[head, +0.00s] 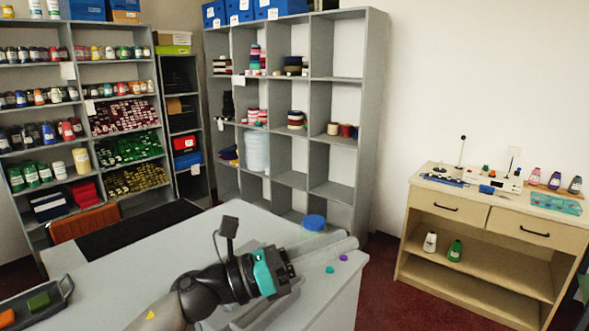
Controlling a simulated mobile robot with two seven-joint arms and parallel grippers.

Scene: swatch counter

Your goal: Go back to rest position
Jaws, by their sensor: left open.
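My left gripper (287,270) is over the right part of the grey table (175,262), with its arm coming in from the bottom left. Its jaws point to the right and I see nothing held between them. A green disc (329,269) and a purple disc (344,258) lie on the table just right of the gripper. My right gripper is not in view.
A dark tray (62,300) with coloured blocks is at the table's left. A wooden cabinet (480,250) with bottles stands at the right. Grey shelves (372,130) line the back. Red floor (390,290) is clear between table and cabinet.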

